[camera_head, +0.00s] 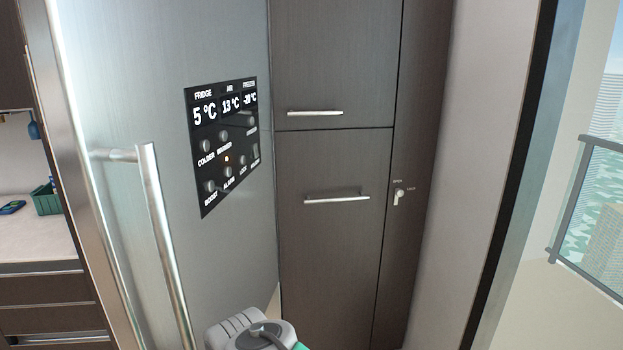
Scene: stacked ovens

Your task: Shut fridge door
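The fridge door (130,60) is a tall brushed-metal panel filling the left of the view. It carries a black control display (222,140) and a vertical bar handle (165,240) near its left edge. Its face is angled to the dark cabinet fronts on the right. The fridge interior is not visible, and I cannot tell how wide any gap at the door is. A white and grey part of my arm shows at the bottom edge, in front of the door's lower right. My gripper's fingers are out of view.
Dark tall cabinets (340,250) with horizontal handles stand right of the door. A narrow panel with a key-like knob (398,197) follows. A window with a railing (570,200) is at far right. A counter (35,235) with a green basket (46,200) is at left.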

